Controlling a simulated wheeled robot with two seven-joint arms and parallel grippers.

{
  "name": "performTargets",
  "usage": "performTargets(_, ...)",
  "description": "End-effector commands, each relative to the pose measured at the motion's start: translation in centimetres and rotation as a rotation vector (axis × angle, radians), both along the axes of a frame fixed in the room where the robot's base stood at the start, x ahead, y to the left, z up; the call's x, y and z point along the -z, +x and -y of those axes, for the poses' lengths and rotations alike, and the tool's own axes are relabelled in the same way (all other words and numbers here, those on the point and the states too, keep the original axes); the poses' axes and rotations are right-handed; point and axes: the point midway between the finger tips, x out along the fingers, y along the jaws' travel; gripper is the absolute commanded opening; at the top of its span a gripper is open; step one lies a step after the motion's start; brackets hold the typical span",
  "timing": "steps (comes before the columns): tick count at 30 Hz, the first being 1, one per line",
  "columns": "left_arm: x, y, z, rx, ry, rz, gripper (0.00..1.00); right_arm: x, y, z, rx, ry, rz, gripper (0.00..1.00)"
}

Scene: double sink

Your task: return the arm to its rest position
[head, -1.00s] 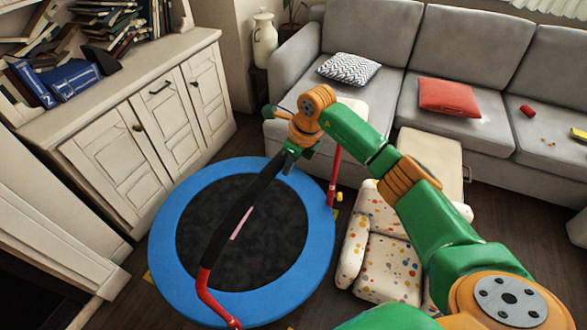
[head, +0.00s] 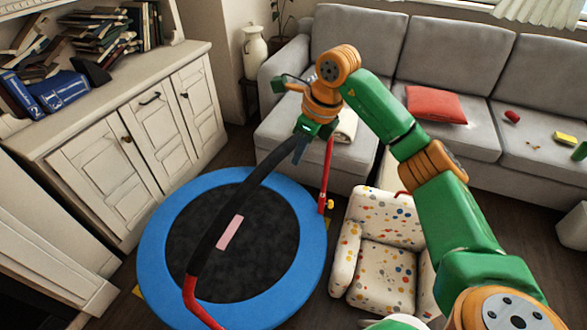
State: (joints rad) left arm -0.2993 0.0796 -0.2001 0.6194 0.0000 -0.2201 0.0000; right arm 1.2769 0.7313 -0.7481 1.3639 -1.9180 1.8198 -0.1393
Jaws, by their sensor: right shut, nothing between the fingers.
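My right arm, green and orange, comes in from the lower right and reaches up and across to the middle of the head view. Its right gripper (head: 299,152) points down at the end of the wrist, over the black padded handlebar of the trampoline in the picture. It is shut and holds nothing. I cannot tell whether it touches the bar. My left gripper is not in view.
A blue-rimmed trampoline (head: 166,200) with a red-and-black handlebar (head: 236,213) stands in front. A spotted child's armchair (head: 385,268) is right of it. A grey sofa (head: 455,55) with a red cushion (head: 436,105) lies behind. A white cabinet (head: 105,180) is at left.

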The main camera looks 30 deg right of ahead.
Motion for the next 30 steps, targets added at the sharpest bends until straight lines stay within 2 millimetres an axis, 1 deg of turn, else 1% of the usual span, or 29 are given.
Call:
performTargets(2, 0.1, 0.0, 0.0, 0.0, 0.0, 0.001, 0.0, -0.6, -0.2, 0.1, 0.0, 0.0, 0.0, 0.0)
performTargets(5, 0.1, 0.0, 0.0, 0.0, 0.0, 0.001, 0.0, -0.8, -0.2, 0.1, 0.0, 0.001, -0.001, 0.0)
performTargets(7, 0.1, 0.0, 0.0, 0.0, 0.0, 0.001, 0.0, -0.5, -0.1, -0.7, -0.016, 0.024, 0.008, 0.0)
performTargets(8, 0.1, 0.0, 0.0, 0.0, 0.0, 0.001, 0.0, -0.2, 0.1, -1.7, -0.034, 0.054, 0.019, 0.0)
performTargets(10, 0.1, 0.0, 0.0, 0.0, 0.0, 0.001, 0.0, 0.6, 0.5, -6.0, -0.105, 0.199, 0.067, 0.0)
performTargets(11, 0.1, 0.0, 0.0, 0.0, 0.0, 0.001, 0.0, 0.7, 0.6, -8.7, -0.139, 0.297, 0.093, 0.0)
performTargets(12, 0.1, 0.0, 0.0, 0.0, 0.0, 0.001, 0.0, 0.5, 0.3, -12.8, -0.178, 0.463, 0.129, 0.0)
performTargets(13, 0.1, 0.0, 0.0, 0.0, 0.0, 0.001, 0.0, -0.1, -0.2, -16.0, -0.195, 0.613, 0.154, 0.0)
performTargets(14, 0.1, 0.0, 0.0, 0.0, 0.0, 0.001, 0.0, -1.3, -0.8, -18.9, -0.194, 0.782, 0.176, 0.0)
performTargets(15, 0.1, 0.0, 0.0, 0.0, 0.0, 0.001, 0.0, -3.8, -1.7, -22.2, -0.154, 1.043, 0.196, 0.0)
performTargets(16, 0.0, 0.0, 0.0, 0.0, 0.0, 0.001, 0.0, -6.0, -2.1, -23.6, -0.09, 1.239, 0.203, 0.0)
performTargets(17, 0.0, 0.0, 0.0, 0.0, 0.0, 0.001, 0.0, -8.2, -2.2, -24.0, 0.0, 1.429, 0.202, 0.0)
performTargets(18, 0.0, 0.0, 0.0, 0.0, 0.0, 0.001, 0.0, -10.5, -1.8, -23.2, 0.163, 1.666, 0.194, 0.0)
performTargets(19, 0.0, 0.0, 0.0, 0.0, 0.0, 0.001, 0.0, -11.6, -1.2, -21.7, 0.316, 1.828, 0.179, 0.0)
performTargets(20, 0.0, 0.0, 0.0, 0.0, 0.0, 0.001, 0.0, -11.9, -0.3, -19.7, 0.497, 1.97, 0.159, 0.0)
performTargets(21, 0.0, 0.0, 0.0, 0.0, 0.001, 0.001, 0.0, -10.9, 0.8, -16.4, 0.772, 2.125, 0.125, 0.0)
performTargets(22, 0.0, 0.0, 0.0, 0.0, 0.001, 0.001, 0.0, -9.1, 1.4, -13.8, 1.004, 2.209, 0.092, 0.0)
performTargets(23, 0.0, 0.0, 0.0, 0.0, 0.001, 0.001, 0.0, -6.7, 1.7, -11.5, 1.23, 2.258, 0.063, 0.0)
performTargets(24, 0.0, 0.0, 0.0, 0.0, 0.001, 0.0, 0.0, -3.3, 1.4, -9.0, 1.505, 2.277, 0.023, 0.0)
performTargets(26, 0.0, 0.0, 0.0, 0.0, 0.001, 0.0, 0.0, 1.9, -0.1, -6.5, 1.88, 2.237, -0.033, 0.0)
performTargets(27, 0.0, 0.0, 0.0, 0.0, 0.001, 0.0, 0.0, 5.0, -1.5, -5.5, 2.09, 2.179, -0.068, 0.0)
performTargets(29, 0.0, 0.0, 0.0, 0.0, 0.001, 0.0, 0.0, 8.9, -4.0, -4.6, 2.359, 2.068, -0.115, 0.0)
performTargets(30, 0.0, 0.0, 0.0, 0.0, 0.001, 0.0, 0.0, 11.1, -5.8, -4.3, -2.413, -1.911, 0.136, 0.0)
